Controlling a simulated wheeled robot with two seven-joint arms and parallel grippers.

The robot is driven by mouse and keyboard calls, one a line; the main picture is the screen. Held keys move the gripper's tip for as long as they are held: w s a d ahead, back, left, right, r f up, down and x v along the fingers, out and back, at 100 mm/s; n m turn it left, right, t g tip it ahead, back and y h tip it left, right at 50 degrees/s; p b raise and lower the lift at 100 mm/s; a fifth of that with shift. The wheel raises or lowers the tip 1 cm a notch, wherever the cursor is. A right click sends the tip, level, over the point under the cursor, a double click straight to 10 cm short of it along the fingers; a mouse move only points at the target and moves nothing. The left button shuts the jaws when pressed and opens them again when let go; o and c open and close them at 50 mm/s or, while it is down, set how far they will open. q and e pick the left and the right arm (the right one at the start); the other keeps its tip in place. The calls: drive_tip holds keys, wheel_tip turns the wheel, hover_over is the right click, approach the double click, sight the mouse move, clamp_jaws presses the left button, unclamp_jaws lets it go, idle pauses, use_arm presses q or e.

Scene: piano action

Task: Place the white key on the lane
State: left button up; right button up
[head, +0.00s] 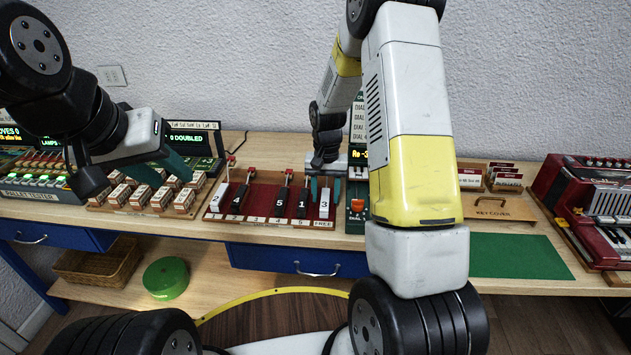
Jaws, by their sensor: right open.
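A white key marked 3 (324,207) sits at the right end of the red keyed rack (262,203), above a label reading FREE. A bare red lane lies right of that. Black keys marked 5 (280,204) and 1 (302,204) follow. My left gripper (168,174) is open and empty above the wooden blocks.
Several wooden blocks (160,200) stand on a tray left of the rack. A dial box with a red knob (357,205) stands close to the rack's right. Further right are a key cover board (492,207), a green mat (520,257) and a red accordion-like instrument (590,205).

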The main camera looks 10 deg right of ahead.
sight(325, 195)
wheel_tip(325, 195, up, 12)
drive_tip(key=f, duration=0.1)
drive_tip(key=s+r+n+t+y, duration=0.1)
drive_tip(key=s+r+t, duration=0.2)
drive_tip(key=s+r, duration=0.75)
drive_tip(key=s+a+r+n+t, duration=0.1)
drive_tip(key=s+r, duration=0.2)
drive_tip(key=s, duration=0.4)
drive_tip(key=s+a+r+n+t+y, duration=0.1)
drive_tip(key=s+r+t, duration=0.1)
drive_tip(key=s, duration=0.4)
drive_tip(key=shift+s+r+n, duration=0.4)
drive_tip(key=shift+r, duration=0.4)
